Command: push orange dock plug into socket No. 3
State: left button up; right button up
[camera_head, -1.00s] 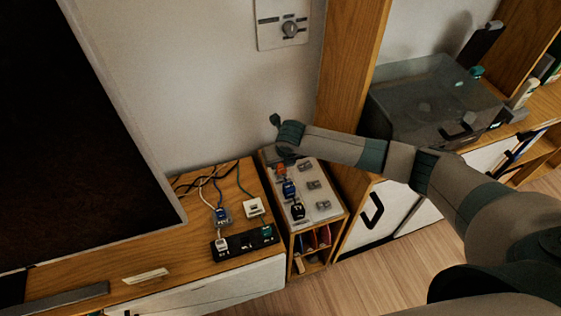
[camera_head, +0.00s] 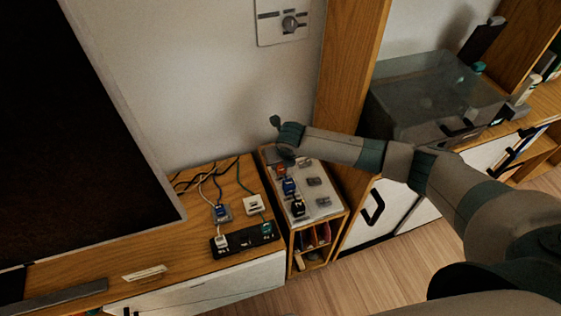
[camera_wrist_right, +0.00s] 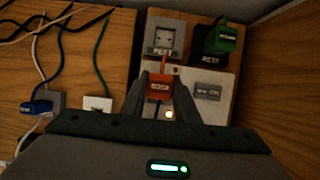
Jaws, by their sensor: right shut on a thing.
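The orange dock plug (camera_wrist_right: 160,88) is between the two fingers of my right gripper (camera_wrist_right: 161,79) in the right wrist view, and the gripper is shut on it. A thin red-orange piece runs from the plug toward a grey socket (camera_wrist_right: 164,37) straight ahead of it. I cannot tell whether that piece touches the socket, and no socket number is readable. In the head view the orange plug (camera_head: 281,170) shows just below my right gripper (camera_head: 285,157), at the far end of the dock board (camera_head: 325,206). My left gripper is not in view.
A green plug (camera_wrist_right: 222,37) stands on a black block right of the socket. A blue plug (camera_head: 289,186) and a black plug (camera_head: 298,207) sit nearer on the board. A power strip (camera_head: 237,243) and loose cables lie left. The wall is close behind.

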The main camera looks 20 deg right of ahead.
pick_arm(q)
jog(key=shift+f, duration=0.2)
pick_arm(e)
jog(key=shift+f, duration=0.45)
jog(key=o, duration=1.2)
jog(key=shift+r, duration=0.35)
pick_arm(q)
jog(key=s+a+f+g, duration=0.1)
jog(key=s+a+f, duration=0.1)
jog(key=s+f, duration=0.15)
pick_arm(e)
jog(key=shift+s+r, duration=0.3)
jog(key=shift+r, duration=0.3)
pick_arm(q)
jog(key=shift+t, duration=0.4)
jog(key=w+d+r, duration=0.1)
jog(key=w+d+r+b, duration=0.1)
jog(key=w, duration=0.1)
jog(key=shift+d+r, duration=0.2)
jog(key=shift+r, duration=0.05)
pick_arm(e)
jog(key=v, duration=1.5)
jog(key=shift+s, duration=0.2)
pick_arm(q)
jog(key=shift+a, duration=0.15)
pick_arm(e)
jog(key=shift+r, duration=0.15)
